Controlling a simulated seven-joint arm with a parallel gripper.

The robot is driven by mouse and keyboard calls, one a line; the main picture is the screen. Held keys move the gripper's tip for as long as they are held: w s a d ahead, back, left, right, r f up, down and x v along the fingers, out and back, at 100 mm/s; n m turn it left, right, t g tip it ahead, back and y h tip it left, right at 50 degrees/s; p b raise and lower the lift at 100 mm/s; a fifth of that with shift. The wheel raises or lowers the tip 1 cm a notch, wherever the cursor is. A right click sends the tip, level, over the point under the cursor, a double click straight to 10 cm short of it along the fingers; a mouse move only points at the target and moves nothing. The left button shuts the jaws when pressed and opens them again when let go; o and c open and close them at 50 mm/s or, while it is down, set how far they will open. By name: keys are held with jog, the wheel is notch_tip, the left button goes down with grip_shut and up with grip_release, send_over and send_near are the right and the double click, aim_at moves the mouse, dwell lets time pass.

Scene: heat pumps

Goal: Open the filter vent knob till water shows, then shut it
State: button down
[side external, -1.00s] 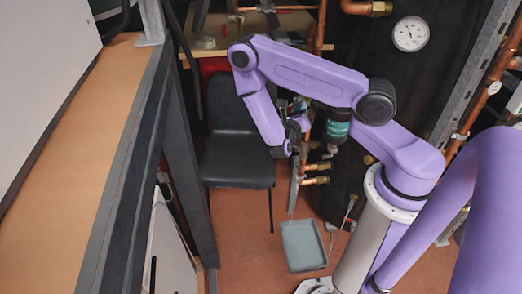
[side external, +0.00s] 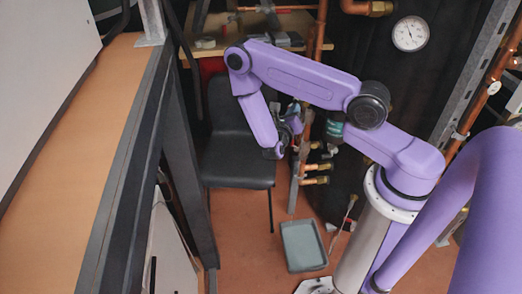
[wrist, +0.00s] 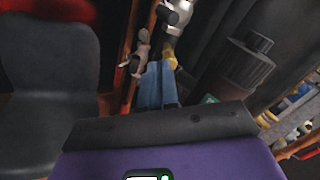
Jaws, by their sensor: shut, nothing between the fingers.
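The filter is a dark canister with a teal label (side external: 335,130), partly hidden behind my upper arm in the side view. In the wrist view a black ribbed canister (wrist: 240,65) with a round cap stands right of my fingers, a bit of teal label low on it. I cannot make out the vent knob for certain. My gripper (side external: 294,118) is left of the filter, in front of the copper pipes. In the wrist view its blue fingers (wrist: 157,83) are together and empty, apart from the canister. No water is visible.
A grey tray (side external: 303,246) lies on the floor below the brass valves (side external: 316,174). A black chair (side external: 238,150) stands left of the pipes. A pressure gauge (side external: 410,33) is at upper right. In the wrist view a silver valve fitting (wrist: 178,12) is beyond my fingertips.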

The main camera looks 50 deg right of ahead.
jog(key=shift+x, duration=2.95)
jog(key=shift+r, duration=0.15)
jog(key=shift+s+d+r, duration=0.2)
jog(key=shift+s+r, duration=0.15)
jog(key=shift+s, duration=0.25)
jog(key=shift+s+d+r, duration=0.1)
jog(key=shift+s, duration=0.35)
jog(key=shift+w+a+r, duration=0.25)
jog(key=shift+w, duration=0.05)
jog(key=v, duration=0.6)
